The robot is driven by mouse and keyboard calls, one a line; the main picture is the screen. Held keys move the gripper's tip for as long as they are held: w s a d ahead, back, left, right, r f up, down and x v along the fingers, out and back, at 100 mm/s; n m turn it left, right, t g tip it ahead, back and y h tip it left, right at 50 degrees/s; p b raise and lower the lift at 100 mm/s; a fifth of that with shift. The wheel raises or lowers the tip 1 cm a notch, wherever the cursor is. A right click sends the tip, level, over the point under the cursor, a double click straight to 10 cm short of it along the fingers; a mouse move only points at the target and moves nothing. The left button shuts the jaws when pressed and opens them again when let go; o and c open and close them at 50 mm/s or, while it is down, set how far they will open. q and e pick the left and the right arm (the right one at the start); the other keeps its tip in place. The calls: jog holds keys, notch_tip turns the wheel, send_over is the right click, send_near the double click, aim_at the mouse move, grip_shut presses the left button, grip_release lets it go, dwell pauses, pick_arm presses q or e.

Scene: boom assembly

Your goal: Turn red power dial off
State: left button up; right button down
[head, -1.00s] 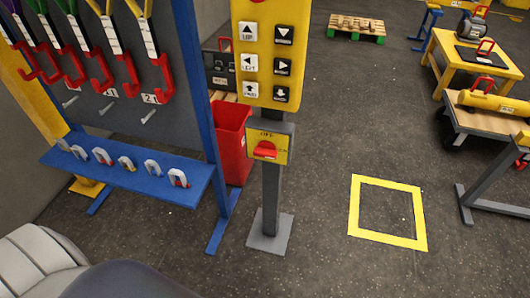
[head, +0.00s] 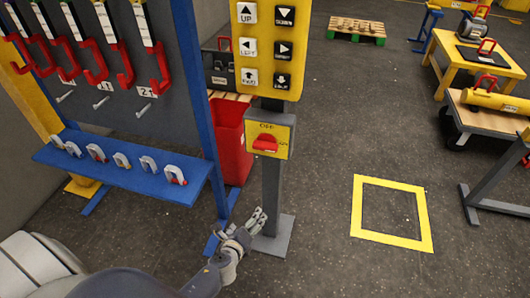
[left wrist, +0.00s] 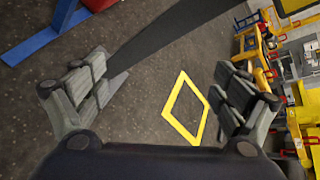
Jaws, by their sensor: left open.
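The red power dial (head: 265,143) sits on a small yellow plate (head: 281,131) on a grey post. OFF is printed above the dial; the dial's handle looks roughly level, with a second label to its right that is too small to read surely. My left gripper (head: 256,219) is low in front of the post, below the dial and apart from it. In the left wrist view the left gripper (left wrist: 155,90) has its fingers wide apart with nothing between them. The dial does not show clearly in that view. My right gripper is not in view.
A yellow button panel (head: 268,44) is above the dial on the post (head: 271,185). A red bin (head: 232,140) stands behind, left of the post. A blue shelf (head: 120,165) with several shackles is at left. The floor around the yellow square (head: 392,238) is clear.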

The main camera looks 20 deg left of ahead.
pick_arm(q)
jog(key=w+r+m+t+b, duration=0.1)
jog(key=w+r+m+t, duration=0.4)
jog(key=r, duration=0.6)
jog(key=m, duration=0.5)
send_near(264, 149)
jog(key=shift+t+y, duration=0.4)
jog(key=w, duration=0.3)
jog(key=w+a, duration=0.1)
jog(key=w, duration=0.3)
jog(key=w+b, duration=0.1)
jog(key=w, duration=0.3)
jog(key=shift+w+a+f, duration=0.1)
jog(key=shift+a+f, duration=0.2)
jog(key=shift+a, duration=0.05)
jog(key=c, duration=1.1)
